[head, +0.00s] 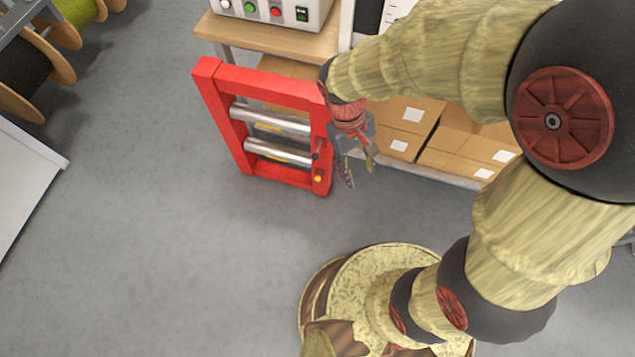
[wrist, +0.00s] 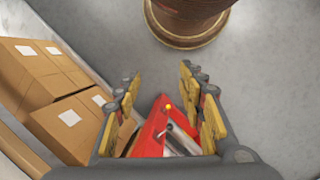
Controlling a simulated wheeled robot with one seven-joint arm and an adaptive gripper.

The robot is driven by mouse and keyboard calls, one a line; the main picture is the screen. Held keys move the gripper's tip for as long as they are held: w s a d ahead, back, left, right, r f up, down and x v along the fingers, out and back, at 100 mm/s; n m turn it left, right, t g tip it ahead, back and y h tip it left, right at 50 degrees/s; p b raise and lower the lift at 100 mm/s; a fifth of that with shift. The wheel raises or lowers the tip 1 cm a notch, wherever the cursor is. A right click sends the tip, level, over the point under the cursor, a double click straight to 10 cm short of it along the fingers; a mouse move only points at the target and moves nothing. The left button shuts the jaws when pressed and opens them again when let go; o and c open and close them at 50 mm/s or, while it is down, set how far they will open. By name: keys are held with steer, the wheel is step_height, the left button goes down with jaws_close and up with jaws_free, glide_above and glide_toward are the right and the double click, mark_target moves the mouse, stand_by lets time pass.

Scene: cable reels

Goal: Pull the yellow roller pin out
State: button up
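The yellow roller pin shows as a small yellow knob (head: 318,179) on the right side post of a red frame (head: 210,88), near its lower end. In the wrist view the yellow knob (wrist: 168,106) lies between my finger pads, farther out from the camera. Only its end shows. Two silvery rollers (head: 275,122) cross the frame, the lower roller (head: 280,154) nearest the yellow knob. My gripper (head: 360,174) is just right of the frame, pointing down, with its fingers apart. The wrist view shows the open gripper (wrist: 160,80) with nothing held between the pads.
A wooden bench (head: 275,39) with a control box (head: 270,10) stands behind the frame. Cardboard boxes (head: 405,115) fill the low shelf to its right. Cable reels (head: 35,65) stand at upper left, a pale panel (head: 25,190) at left.

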steer(key=w+d+f+n+h+b, duration=0.15)
steer(key=f+n+h, duration=0.35)
steer(key=f, duration=0.9)
steer(key=w+d+f+n+h, duration=0.15)
steer(key=f+n+h, duration=0.35)
steer(key=f, duration=0.9)
steer(key=n+t+y+b, duration=0.1)
steer(key=n+t+y, duration=0.9)
steer(key=n+t, duration=0.85)
glide_toward(318, 177)
step_height(318, 177, down, 3)
steer(key=m+t, duration=0.1)
steer(key=m, duration=0.1)
steer(key=w+d+b, duration=0.1)
steer(key=w+b, duration=0.1)
steer(key=w, duration=0.6)
steer(key=shift+r+h, duration=0.25)
steer(key=shift+h, duration=0.05)
steer(key=shift+c, duration=0.7)
jaws_close()
